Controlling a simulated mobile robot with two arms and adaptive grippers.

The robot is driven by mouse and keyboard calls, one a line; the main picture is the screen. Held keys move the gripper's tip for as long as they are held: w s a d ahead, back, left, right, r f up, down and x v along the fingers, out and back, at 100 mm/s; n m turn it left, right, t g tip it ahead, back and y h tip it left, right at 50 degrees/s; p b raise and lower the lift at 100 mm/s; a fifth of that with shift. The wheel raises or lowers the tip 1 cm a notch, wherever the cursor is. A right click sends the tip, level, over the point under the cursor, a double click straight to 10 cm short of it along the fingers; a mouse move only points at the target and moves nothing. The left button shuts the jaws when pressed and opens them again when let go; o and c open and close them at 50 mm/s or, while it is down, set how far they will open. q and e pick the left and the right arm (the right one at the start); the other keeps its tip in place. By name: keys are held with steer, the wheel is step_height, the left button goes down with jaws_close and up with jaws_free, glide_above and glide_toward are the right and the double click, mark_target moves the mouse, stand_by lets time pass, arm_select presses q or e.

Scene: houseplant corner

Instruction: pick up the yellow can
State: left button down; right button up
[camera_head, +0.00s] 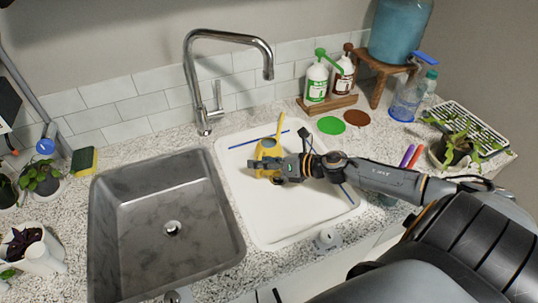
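The yellow can (270,147), a small watering can with a thin raised spout, stands in the white tray-like basin (290,218) right of the sink. My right gripper (258,168) reaches in from the right and lies over the near side of the can, hiding its lower part. The fingers overlap the can in the picture. I cannot tell whether they are closed on it or only beside it. My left gripper is not in view.
A grey sink (172,228) with a tall faucet (205,100) lies left. Blue sticks (258,139) and a dark-headed tool (304,134) lie in the basin. Bottles (317,82), a blue spray bottle (406,101) and a potted plant (458,148) stand to the right.

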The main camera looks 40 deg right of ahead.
steer(key=shift+w+a+f, duration=0.1)
steer(key=shift+w+a, duration=0.1)
steer(key=shift+w, duration=0.05)
jaws_close()
stand_by(0.3)
